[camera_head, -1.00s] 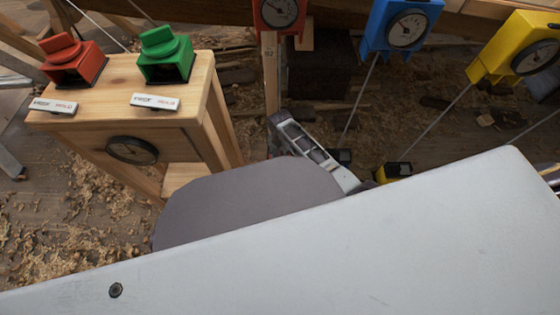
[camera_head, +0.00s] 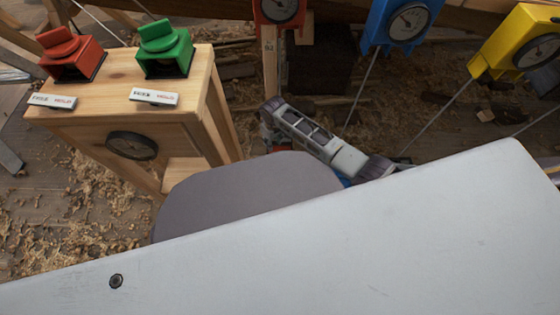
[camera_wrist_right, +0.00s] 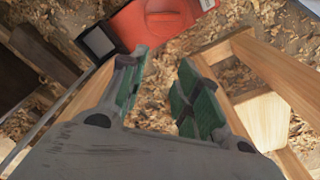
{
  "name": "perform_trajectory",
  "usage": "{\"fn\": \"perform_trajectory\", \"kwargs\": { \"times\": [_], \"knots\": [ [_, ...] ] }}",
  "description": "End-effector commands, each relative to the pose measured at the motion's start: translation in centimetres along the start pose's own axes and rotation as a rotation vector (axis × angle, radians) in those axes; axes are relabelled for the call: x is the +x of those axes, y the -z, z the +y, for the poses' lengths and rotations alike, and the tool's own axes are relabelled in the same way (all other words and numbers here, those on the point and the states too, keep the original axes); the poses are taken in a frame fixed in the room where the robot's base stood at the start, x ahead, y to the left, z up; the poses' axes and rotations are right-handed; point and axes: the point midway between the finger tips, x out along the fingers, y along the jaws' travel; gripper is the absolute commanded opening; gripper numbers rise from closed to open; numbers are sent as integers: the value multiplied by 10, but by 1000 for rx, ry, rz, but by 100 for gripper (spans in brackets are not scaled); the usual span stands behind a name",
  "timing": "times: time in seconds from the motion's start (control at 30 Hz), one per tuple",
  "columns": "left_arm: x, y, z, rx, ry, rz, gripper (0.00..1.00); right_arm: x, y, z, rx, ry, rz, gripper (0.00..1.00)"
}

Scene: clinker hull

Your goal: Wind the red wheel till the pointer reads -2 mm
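A red block with a turned knob-like top (camera_head: 70,52) stands at the left on a wooden stand (camera_head: 110,92). A red gauge housing with a round dial (camera_head: 278,9) is cut off at the top of the head view; its reading is too small to tell. My right gripper (camera_wrist_right: 160,75) is open and empty, its green-padded fingers apart. I cannot tell which red part is the wheel. My left gripper is not in view.
A green block (camera_head: 164,50) stands beside the red one, with white labels (camera_head: 153,97) in front. A dial (camera_head: 132,145) is on the stand's front. Blue (camera_head: 402,22) and yellow (camera_head: 515,42) gauges with thin rods are at the right. Wood shavings cover the floor.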

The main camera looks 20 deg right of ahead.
Motion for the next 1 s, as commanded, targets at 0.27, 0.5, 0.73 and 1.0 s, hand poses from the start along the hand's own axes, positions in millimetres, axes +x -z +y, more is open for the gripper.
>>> {"fn": "perform_trajectory", "kwargs": {
  "times": [0.27, 0.5, 0.73, 1.0],
  "knots": [
    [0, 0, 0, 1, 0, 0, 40, -4, 2, -1, -345, -1, 3, 32],
    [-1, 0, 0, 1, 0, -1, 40, -5, 0, -2, -641, 1, 1, 32],
    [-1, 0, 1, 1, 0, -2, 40, -5, -4, -2, -923, 7, -7, 32],
    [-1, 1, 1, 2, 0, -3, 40, -4, -12, 0, -1248, 19, -18, 32]
  ]
}}
